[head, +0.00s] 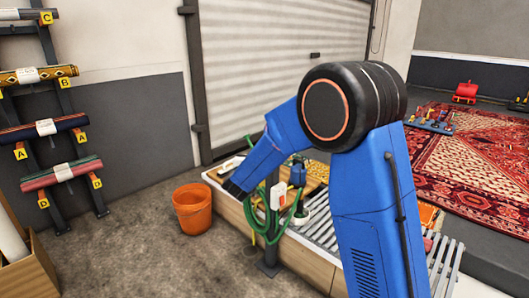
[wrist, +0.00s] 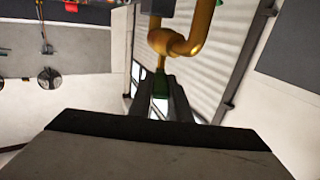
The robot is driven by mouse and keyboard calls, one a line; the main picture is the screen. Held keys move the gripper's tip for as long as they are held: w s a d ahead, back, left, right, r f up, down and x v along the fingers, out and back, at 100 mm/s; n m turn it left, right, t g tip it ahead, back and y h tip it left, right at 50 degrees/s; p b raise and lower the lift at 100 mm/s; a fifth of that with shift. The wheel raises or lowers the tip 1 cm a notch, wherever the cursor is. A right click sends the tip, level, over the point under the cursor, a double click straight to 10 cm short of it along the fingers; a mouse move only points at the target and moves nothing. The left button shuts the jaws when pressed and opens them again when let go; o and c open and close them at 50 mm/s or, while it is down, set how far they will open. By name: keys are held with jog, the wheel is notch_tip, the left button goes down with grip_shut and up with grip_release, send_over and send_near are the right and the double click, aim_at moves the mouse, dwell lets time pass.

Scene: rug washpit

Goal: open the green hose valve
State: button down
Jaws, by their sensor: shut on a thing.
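In the wrist view my gripper (wrist: 166,108) is shut on a green piece (wrist: 160,105), which looks like the green hose valve's handle. Only a small part of it shows between the dark fingers. A brass pipe (wrist: 181,42) bends just beyond the fingertips, and its thin stem runs down to the green piece. In the head view my blue arm reaches down to the left, toward a dark post (head: 270,235) with a looped green hose (head: 250,222). The jaws and the valve cannot be made out there. How far the handle is turned cannot be told.
An orange bucket (head: 192,208) stands on the floor left of the post. A slatted wash bench (head: 322,236) lies behind and right of it. A rack with rolled rugs (head: 45,130) is at the left wall. A red rug (head: 480,160) lies at right.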

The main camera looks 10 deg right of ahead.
jog(key=shift+w+a+m+g+h, duration=0.2)
jog(key=shift+a+m+g+h, duration=0.1)
jog(key=shift+m+g+h, duration=0.4)
jog(key=shift+w+a+m+g+h, duration=0.3)
jog(key=shift+m+h, duration=0.2)
jog(key=shift+h, duration=0.35)
jog(key=shift+w+a+m+g+h, duration=0.15)
jog(key=shift+a+m+g+h, duration=0.15)
jog(key=shift+m+g+h, duration=0.4)
jog(key=shift+r+h, duration=0.1)
jog(key=shift+h, duration=0.15)
jog(key=c, duration=1.6)
grip_release()
jog(key=shift+c, duration=0.2)
jog(key=v, duration=1.7)
jog(key=shift+s+a, duration=0.1)
jog(key=shift+a, duration=0.05)
jog(key=shift+r, duration=0.1)
